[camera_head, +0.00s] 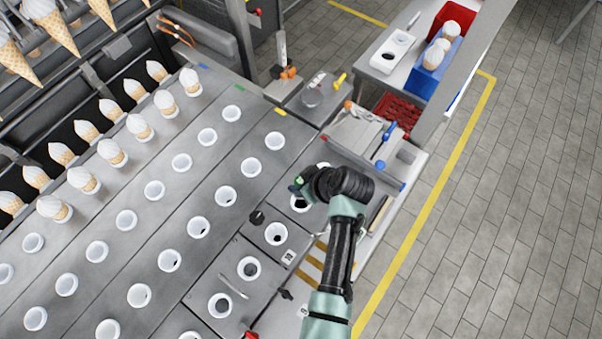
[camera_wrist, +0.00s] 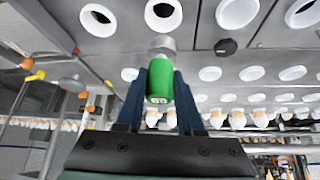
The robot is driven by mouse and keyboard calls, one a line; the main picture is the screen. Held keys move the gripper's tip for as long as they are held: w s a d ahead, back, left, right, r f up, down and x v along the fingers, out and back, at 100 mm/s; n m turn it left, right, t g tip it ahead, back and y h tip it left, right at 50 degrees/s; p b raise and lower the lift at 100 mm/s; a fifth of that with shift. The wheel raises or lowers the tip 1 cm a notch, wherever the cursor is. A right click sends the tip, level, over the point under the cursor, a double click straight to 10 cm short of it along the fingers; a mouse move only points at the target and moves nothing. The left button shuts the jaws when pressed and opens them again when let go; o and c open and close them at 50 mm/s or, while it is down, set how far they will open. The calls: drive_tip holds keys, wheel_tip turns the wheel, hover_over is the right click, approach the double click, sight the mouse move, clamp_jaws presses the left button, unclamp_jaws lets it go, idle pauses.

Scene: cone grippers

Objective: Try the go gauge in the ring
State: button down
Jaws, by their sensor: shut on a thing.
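My gripper (camera_wrist: 160,82) is shut on the go gauge (camera_wrist: 160,85), a green cylinder with a pale label and a steel end (camera_wrist: 161,43). The steel end points away from my gripper, towards the grey plate. In the head view the gauge shows as a small green spot (camera_head: 298,182) at my gripper (camera_head: 297,188). A white ring (camera_head: 300,205) lies just below it, partly covered by my arm. In the wrist view a white ring (camera_wrist: 163,27) shows just beyond the steel end. The gauge looks outside it; its height above the plate is hard to tell.
Rows of white rings (camera_head: 198,227) fill the grey plates at left, with ice-cream cones (camera_head: 112,152) standing behind. A black knob (camera_head: 257,217) is near the rings. A tool cart (camera_head: 350,140) with a red crate (camera_head: 397,114) stands close right. Floor at far right is clear.

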drive_tip(key=shift+w+f+b, duration=0.1)
drive_tip(key=shift+f+b, duration=2.25)
drive_tip(key=shift+f, duration=0.15)
drive_tip(key=shift+f+b, duration=1.2)
drive_tip(key=shift+f, duration=0.1)
idle(1.4)
drive_tip(key=shift+r+n+g+y+b, duration=0.3)
drive_tip(key=shift+n+b, duration=0.15)
drive_tip(key=shift+n, duration=0.35)
idle(2.0)
